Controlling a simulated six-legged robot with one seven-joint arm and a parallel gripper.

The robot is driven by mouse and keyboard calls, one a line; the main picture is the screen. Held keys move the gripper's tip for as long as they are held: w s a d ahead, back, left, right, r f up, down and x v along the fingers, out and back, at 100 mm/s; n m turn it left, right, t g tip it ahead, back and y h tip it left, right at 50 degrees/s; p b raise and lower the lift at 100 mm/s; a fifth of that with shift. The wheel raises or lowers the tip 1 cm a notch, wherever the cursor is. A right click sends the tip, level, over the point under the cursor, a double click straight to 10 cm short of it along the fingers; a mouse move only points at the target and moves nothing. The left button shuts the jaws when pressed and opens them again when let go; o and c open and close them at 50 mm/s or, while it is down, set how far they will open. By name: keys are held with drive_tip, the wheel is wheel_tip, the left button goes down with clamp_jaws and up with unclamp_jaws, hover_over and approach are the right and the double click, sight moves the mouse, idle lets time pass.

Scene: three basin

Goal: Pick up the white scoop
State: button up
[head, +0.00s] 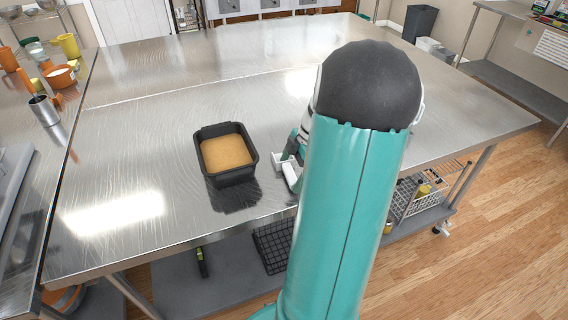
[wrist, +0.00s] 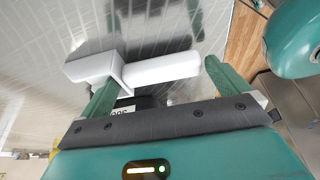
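The white scoop (head: 291,174) lies on the steel table near its front edge, just right of the dark pan, partly hidden by my arm in the head view. In the wrist view the scoop (wrist: 163,69) shows a rounded handle and a boxy end at the left. My gripper (wrist: 160,76) is open, with its green fingers spread wide at the scoop. The left finger is by the joint of handle and boxy end, and the right finger is by the handle's far end. Whether either finger touches the scoop is unclear. In the head view my gripper (head: 294,150) is mostly hidden.
The dark rectangular pan (head: 236,178) with tan contents stands left of the scoop on the steel table (head: 150,130). A side counter at the left holds a metal cup (head: 44,110) and orange and yellow vessels. The table's middle and back are clear.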

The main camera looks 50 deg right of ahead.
drive_tip(key=c, duration=0.8)
drive_tip(key=shift+o, duration=0.2)
drive_tip(key=shift+r, duration=0.15)
drive_tip(key=shift+r, duration=0.55)
drive_tip(key=s+d+r, duration=0.2)
drive_tip(key=s+r, duration=0.9)
drive_tip(key=s, duration=0.2)
drive_tip(key=shift+s+d+r, duration=0.25)
drive_tip(key=shift+s+r, duration=0.1)
drive_tip(key=shift+s, duration=0.05)
drive_tip(key=o, duration=0.5)
drive_tip(key=c, duration=0.5)
